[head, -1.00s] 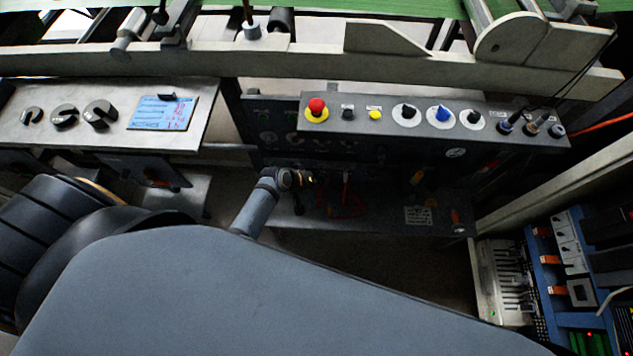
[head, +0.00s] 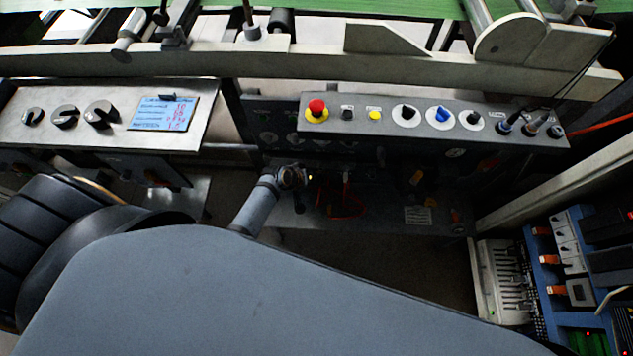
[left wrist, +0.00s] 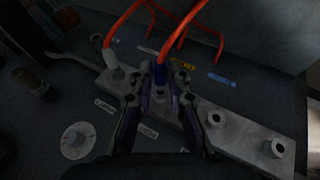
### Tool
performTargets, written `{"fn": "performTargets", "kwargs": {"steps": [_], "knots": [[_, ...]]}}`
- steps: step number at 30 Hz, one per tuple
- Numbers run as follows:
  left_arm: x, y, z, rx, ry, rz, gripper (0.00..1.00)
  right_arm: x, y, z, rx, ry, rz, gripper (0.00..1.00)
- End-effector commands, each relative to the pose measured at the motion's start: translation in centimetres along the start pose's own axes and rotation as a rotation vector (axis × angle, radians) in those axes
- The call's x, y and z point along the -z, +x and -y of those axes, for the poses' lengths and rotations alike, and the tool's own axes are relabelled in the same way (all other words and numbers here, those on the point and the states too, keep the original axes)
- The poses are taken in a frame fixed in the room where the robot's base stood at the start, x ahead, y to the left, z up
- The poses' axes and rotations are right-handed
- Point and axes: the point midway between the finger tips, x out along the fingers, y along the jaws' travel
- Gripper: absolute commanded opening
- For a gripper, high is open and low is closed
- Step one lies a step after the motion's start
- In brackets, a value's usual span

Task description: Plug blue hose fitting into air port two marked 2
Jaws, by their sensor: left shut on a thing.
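In the left wrist view, the blue hose fitting (left wrist: 160,74) stands between the fingers of my left gripper (left wrist: 160,94), which is shut on it. An orange-red hose rises from the fitting. The fitting is over the pale port block (left wrist: 240,137), in line with a port partly hidden by the fingers. I cannot tell whether it is seated there. Two open ports, one nearer (left wrist: 215,119) and one farther right (left wrist: 276,147), show on the block. The port numbers are too dark to read. In the head view, my left gripper (head: 312,178) is small and dark beneath the control panel.
A pale fitting (left wrist: 113,62) with another orange hose stands at the block's left end. White, yellow and blue labels (left wrist: 222,79) lie behind the block. The button panel (head: 440,128) overhangs my left gripper in the head view.

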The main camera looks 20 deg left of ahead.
Motion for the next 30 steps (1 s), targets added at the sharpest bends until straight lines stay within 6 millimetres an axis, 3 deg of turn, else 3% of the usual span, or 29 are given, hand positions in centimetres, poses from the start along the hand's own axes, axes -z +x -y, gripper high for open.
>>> {"fn": "performTargets", "kwargs": {"steps": [24,25,30], "knots": [[1.4,0.5,0.0,0.000,0.000,-0.001,0.00,0.0,0.4,0.0,0.000,0.000,0.000,0.40],[1.4,0.5,0.0,0.000,0.000,-0.001,0.19,0.0,0.4,0.0,0.000,0.000,0.000,0.40],[1.4,0.5,0.0,0.000,0.000,-0.001,0.42,0.0,0.4,0.0,0.000,0.000,0.000,0.40]]}}
